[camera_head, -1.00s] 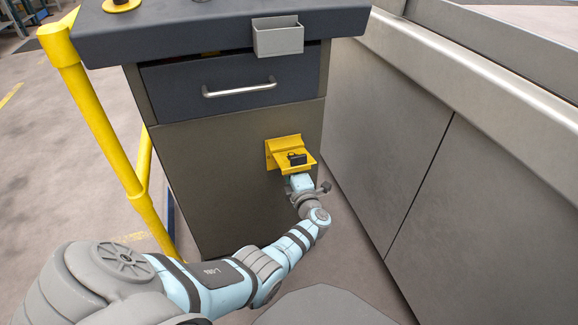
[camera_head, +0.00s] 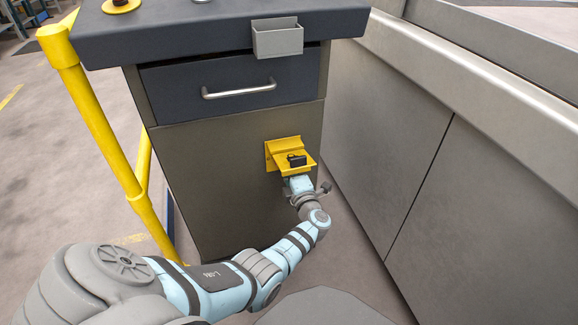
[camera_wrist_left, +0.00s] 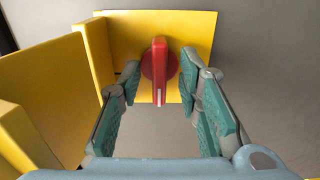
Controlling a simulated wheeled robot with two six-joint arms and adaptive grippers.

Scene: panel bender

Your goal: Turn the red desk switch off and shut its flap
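The red switch (camera_wrist_left: 158,65) shows in the left wrist view as a round knob with a long handle and a pale mark at the handle's near end. It sits on a yellow plate (camera_wrist_left: 200,35). The yellow flap (camera_wrist_left: 45,85) stands open at the left of that view. In the head view the yellow housing (camera_head: 283,146) is on the cabinet front, and the red knob is hidden there. My left gripper (camera_wrist_left: 160,78) is open, its fingers on either side of the red handle with gaps visible. In the head view it reaches the housing from below (camera_head: 298,168). My right gripper is not seen.
The desk cabinet (camera_head: 220,180) has a drawer (camera_head: 230,90) with a bar handle above the housing. A grey tray (camera_head: 278,38) hangs on the desk edge. A yellow rail (camera_head: 100,130) stands at the left; a large machine panel (camera_head: 480,210) borders the right.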

